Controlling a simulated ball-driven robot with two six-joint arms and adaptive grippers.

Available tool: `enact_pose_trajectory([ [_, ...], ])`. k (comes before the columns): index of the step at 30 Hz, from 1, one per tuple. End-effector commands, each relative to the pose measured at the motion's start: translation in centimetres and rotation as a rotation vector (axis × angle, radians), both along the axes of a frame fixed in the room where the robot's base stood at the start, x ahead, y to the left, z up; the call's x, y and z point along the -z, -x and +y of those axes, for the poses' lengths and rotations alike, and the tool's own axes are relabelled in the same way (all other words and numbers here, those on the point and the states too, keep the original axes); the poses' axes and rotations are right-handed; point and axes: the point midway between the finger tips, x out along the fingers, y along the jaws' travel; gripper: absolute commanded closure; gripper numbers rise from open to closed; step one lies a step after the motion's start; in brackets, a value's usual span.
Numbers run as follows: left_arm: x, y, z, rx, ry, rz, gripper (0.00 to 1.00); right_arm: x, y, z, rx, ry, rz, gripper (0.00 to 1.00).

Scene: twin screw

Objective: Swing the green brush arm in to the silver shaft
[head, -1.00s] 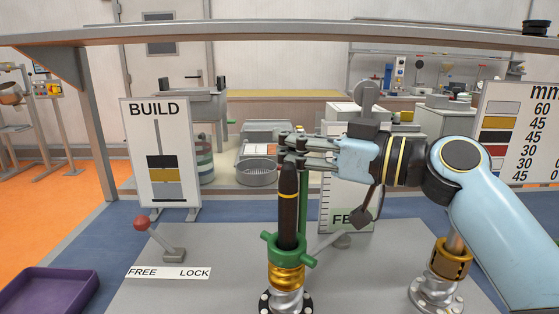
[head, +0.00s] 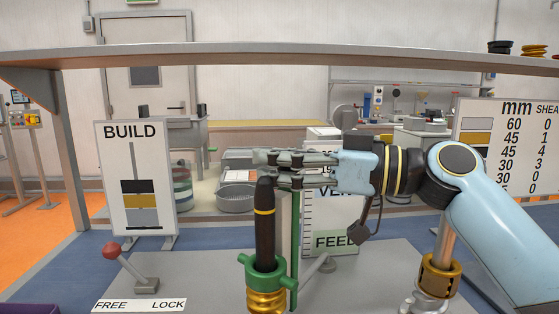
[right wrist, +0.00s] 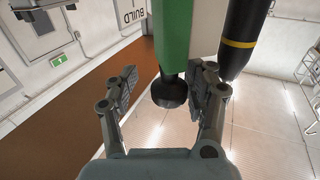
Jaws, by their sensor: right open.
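A green upright part (head: 294,240), which I take to be the brush arm, stands behind a dark shaft (head: 265,225) with a yellow band. In the right wrist view the green part (right wrist: 182,30) hangs down with a black round knob (right wrist: 170,92) at its end. My right gripper (head: 266,160) is open at the top of the shaft; its fingers (right wrist: 163,85) show on either side of the knob. I cannot tell whether they touch it. A second, coppery shaft (head: 443,238) stands at the right; I cannot tell which shaft is the silver one. My left gripper is out of view.
A green collar (head: 266,268) and a gold ring (head: 265,301) sit around the dark shaft. A lever with a red knob (head: 112,251) stands by the FREE/LOCK label (head: 140,305). A BUILD board (head: 136,180) and a FEED board (head: 333,240) stand behind. A shelf beam (head: 250,58) crosses above.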

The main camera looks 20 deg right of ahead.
Motion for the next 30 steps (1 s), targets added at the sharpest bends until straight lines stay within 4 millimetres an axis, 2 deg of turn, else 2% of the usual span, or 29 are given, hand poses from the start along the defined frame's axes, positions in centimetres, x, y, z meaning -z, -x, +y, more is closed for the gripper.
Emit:
enact_pose_trajectory([
  [8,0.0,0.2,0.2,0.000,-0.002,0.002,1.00,-0.2,0.1,0.0,-0.002,0.000,0.000,0.48],
  [11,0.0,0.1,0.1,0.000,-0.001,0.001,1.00,-1.4,0.0,0.0,-0.002,0.001,-0.003,0.48],
  [21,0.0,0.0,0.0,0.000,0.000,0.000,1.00,-8.0,0.0,0.0,-0.001,0.002,-0.005,0.48],
  [25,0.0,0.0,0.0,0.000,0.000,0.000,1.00,-9.5,0.0,0.0,-0.001,0.001,-0.002,0.48],
  [30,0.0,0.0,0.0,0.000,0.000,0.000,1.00,-10.0,0.0,0.0,-0.001,0.000,0.001,0.48],
])
